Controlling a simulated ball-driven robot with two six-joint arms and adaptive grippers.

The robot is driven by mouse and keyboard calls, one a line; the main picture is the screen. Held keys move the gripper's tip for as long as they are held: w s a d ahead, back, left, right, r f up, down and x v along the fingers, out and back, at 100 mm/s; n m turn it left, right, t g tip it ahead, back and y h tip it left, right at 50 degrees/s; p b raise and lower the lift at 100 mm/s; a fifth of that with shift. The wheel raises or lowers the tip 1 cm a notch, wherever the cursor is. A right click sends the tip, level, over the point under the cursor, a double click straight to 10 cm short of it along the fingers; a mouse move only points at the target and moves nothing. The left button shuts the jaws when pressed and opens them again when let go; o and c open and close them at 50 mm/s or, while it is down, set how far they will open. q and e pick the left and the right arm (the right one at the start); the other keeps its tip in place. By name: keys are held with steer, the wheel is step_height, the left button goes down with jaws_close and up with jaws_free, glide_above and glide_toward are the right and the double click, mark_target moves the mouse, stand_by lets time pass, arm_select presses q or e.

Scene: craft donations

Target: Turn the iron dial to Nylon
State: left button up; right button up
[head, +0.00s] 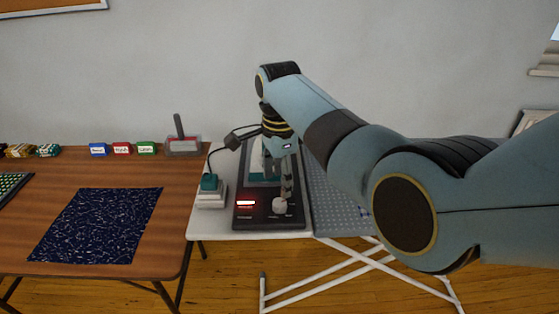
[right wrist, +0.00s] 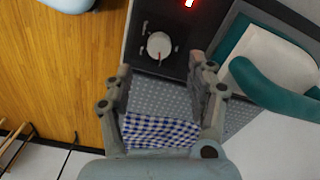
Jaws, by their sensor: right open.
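The iron dial (head: 279,205) is a round pale knob on the front of a black base (head: 243,222); a small red display (head: 246,203) glows to its left. In the right wrist view the dial (right wrist: 159,45) has marks around it, too small to read, so its setting cannot be told. The teal and white iron (right wrist: 275,65) rests on the base. My right gripper (head: 285,182) is over the base, close to the dial. In the right wrist view its fingers (right wrist: 160,66) are spread and empty, with the dial just beyond the tips. My left gripper is not in view.
A teal and white block (head: 211,197) with a cable stands left of the base. The dotted ironing board (head: 335,200) lies to the right. A wooden table (head: 180,210) at left bears a dark patterned cloth (head: 98,225) and small coloured label blocks (head: 122,148).

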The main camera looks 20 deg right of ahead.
mark_target(280, 202)
step_height(280, 202, up, 5)
steer(key=shift+r, duration=0.15)
stand_by(0.3)
